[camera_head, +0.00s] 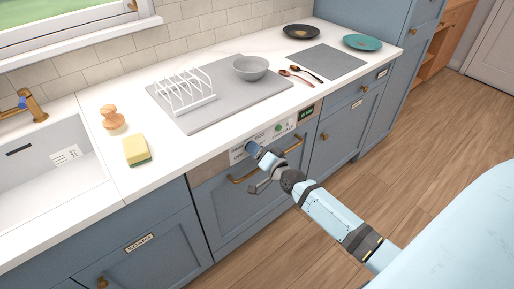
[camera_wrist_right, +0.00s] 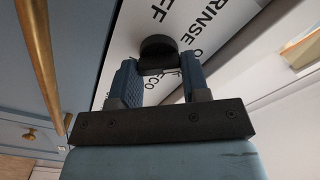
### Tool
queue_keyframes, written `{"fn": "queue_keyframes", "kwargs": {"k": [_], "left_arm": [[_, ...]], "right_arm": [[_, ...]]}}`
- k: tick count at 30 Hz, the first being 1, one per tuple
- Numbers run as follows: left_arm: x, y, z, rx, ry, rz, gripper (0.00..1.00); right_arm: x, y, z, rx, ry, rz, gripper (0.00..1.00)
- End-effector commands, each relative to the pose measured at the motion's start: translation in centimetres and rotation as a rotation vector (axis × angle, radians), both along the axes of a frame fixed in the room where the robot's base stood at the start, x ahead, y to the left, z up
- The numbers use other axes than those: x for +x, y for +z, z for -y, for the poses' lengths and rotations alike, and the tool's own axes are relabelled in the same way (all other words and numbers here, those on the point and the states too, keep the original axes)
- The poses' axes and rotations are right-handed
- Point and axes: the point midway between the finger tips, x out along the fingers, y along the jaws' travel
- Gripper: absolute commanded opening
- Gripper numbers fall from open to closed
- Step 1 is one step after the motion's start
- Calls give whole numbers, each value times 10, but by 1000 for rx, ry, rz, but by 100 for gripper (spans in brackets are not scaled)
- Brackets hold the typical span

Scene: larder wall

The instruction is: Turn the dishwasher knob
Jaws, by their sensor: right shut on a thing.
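The dishwasher (camera_head: 240,200) is a blue-fronted unit under the counter with a brass bar handle (camera_head: 243,178). Its white control panel (camera_head: 237,155) carries printed words, including RINSE, OFF and ECO in the right wrist view. The black round knob (camera_wrist_right: 158,46) stands out from this panel. My right gripper (camera_head: 256,152) is at the panel, above the brass handle. In the right wrist view its two blue fingers (camera_wrist_right: 157,75) are on either side of the knob, shut on it. The gripper hides the knob in the head view. My left gripper is not in view.
Above is a white counter with a grey mat holding a white rack (camera_head: 187,92) and grey bowl (camera_head: 251,67). A sponge (camera_head: 137,150) and brush (camera_head: 112,118) lie by the sink (camera_head: 45,165). The brass handle (camera_wrist_right: 42,55) runs close beside the gripper. Wooden floor is clear.

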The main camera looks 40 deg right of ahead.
Motion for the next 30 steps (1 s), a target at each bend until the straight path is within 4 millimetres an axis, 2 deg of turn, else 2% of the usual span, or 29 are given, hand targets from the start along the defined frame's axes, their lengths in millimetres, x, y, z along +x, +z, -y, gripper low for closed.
{"fn": "queue_keyframes", "kwargs": {"k": [15, 21, 30], "left_arm": [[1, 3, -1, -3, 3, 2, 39], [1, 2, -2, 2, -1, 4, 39], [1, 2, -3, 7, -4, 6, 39]], "right_arm": [[0, -2, 1, 461, 0, -35, 19], [0, -2, 1, 585, 0, -44, 19], [0, -2, 2, 681, 0, -52, 19]]}}
